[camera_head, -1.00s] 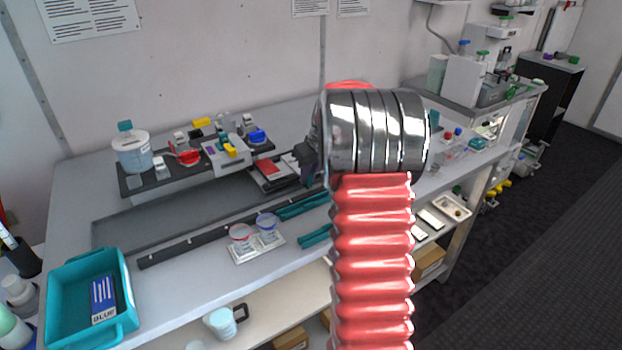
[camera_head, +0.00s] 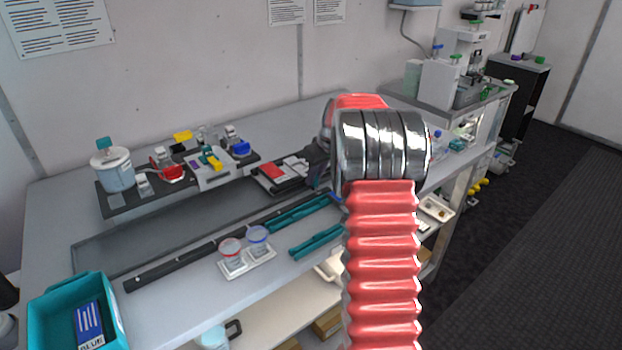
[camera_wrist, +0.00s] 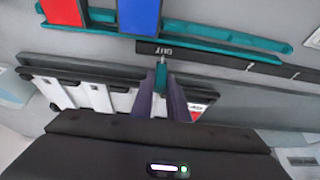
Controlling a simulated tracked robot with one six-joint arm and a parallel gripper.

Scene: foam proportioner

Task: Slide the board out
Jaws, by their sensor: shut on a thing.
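In the head view a black board (camera_head: 272,184) with a red piece and white pieces on it lies behind the dark front rail, at the right end of the grey channel. In the wrist view a black-edged board (camera_wrist: 108,76) with white blocks lies across the left and middle. My gripper (camera_wrist: 162,92) has purple-grey fingers shut on a small teal handle (camera_wrist: 161,74) at the board's edge by the rail (camera_wrist: 215,54), which is marked OUT. In the head view my red and silver arm covers most of the gripper.
A long black shelf (camera_head: 118,203) with a canister (camera_head: 112,171) stands behind the channel (camera_head: 150,234), whose left part is bare. Teal strips (camera_head: 314,242) and a cup tray (camera_head: 262,259) lie in front. A teal bin (camera_head: 112,322) sits at front left.

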